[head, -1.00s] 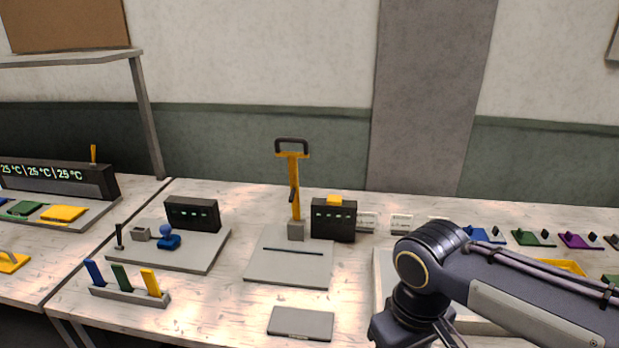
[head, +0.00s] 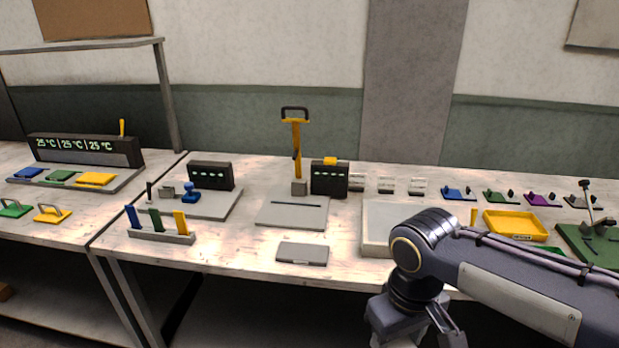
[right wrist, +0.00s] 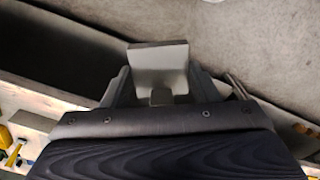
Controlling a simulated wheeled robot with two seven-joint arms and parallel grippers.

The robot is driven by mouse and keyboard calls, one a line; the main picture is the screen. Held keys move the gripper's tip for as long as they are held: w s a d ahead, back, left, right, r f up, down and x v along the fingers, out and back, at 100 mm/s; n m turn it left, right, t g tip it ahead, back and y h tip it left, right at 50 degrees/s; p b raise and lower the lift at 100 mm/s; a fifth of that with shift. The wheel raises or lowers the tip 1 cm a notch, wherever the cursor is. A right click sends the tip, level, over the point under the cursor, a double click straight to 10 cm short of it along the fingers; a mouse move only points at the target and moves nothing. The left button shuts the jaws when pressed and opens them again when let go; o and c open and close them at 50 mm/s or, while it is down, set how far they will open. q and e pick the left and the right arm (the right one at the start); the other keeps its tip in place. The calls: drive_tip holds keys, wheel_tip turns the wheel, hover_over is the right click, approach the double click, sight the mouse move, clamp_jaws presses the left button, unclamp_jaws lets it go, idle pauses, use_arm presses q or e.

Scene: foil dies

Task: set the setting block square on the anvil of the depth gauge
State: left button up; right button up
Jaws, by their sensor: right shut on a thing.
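A pale grey block with a flat upper face (right wrist: 158,62) is between the fingers of my right gripper (right wrist: 160,88) in the right wrist view. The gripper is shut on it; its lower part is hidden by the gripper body. In the head view my right arm comes in at lower right and its fingers run off the bottom edge. I cannot tell for sure which station is the depth gauge. One grey plate (head: 215,208) carries a dark display (head: 211,176), a small grey block (head: 167,191) and a blue part (head: 190,193). My left gripper is not in view.
A rack of coloured sticks (head: 161,236) and a flat grey slab (head: 303,253) lie near the front edge. A yellow tray (head: 515,225) is at right.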

drive_tip(key=w+d+f+m, duration=0.2)
drive_tip(key=w+d+f, duration=0.1)
drive_tip(key=w+f, duration=0.5)
drive_tip(key=w+d+f+m, duration=0.2)
drive_tip(key=w+d+f, duration=0.1)
drive_tip(key=w+f, duration=0.5)
drive_tip(key=s+f, duration=0.3)
drive_tip(key=f, duration=0.2)
drive_tip(key=shift+s+d+f, duration=0.15)
drive_tip(key=shift+s+f, duration=0.15)
drive_tip(key=shift+s, duration=0.05)
